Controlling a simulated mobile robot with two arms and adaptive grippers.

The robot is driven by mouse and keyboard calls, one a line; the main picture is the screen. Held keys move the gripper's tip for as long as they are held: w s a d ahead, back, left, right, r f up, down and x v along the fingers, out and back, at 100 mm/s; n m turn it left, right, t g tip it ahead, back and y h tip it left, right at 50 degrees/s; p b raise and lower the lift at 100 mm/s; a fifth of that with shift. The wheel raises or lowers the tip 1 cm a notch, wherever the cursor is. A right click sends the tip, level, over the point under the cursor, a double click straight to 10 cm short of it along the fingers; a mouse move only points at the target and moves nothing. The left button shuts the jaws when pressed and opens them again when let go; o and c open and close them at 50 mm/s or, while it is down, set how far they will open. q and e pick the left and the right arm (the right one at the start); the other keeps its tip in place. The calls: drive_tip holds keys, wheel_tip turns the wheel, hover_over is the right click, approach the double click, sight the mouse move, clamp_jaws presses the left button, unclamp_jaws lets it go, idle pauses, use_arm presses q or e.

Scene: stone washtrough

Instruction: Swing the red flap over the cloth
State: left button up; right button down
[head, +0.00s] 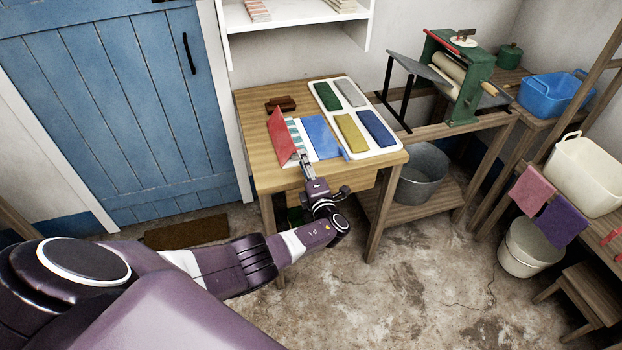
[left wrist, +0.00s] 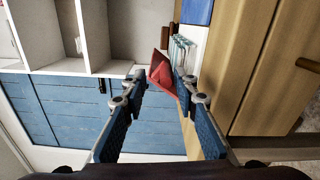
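The red flap (head: 280,136) stands raised at the left of the small table, left of the striped cloth (head: 294,130). The cloth is white and teal; part of it is hidden behind my gripper and the flap. A blue panel (head: 321,136) lies flat on the cloth's right. My left gripper (head: 303,158) is at the table's front edge, close to the flap's near end. In the left wrist view its fingers (left wrist: 160,74) are spread, with the red flap (left wrist: 160,70) showing between the tips; I cannot tell whether they touch. My right gripper is not in view.
A white tray (head: 399,149) with several coloured folded cloths lies right of the blue panel on the wooden table (head: 256,103). A brown block (head: 281,104) lies behind the flap. A green mangle (head: 462,80) stands farther right. A blue door (head: 120,100) is at left.

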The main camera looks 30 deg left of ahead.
use_arm(q)
drive_tip(key=v, duration=1.1)
idle(0.7)
drive_tip(key=s+d+f+n+g+h, duration=0.1)
drive_tip(key=s+f+n+g+h, duration=0.1)
drive_tip(key=s+f+n, duration=0.6)
drive_tip(key=s+f+n+g+h, duration=0.1)
drive_tip(key=s+f+g+h, duration=0.35)
drive_tip(key=f, duration=0.75)
drive_tip(key=s+d+f+n+g+h, duration=0.1)
drive_tip(key=s+f+n, duration=0.4)
drive_tip(key=s+f, duration=0.45)
drive_tip(key=s+d+f+n+g+h, duration=0.1)
drive_tip(key=s+d+f+n+h, duration=0.1)
drive_tip(key=s+n, duration=0.6)
drive_tip(key=s+d+f+n+g+h, duration=0.1)
drive_tip(key=s+d+f+n+h, duration=0.1)
drive_tip(key=s+d+f+n, duration=0.2)
drive_tip(key=s+d+f+n+g+h, duration=0.1)
drive_tip(key=s+d+f+n+h, duration=0.1)
drive_tip(key=s+f+n, duration=0.6)
drive_tip(key=s+d+n, duration=0.1)
drive_tip(key=s+n, duration=0.5)
drive_tip(key=s, duration=0.4)
drive_tip(key=shift+f+b, duration=0.25)
drive_tip(key=shift+b, duration=0.1)
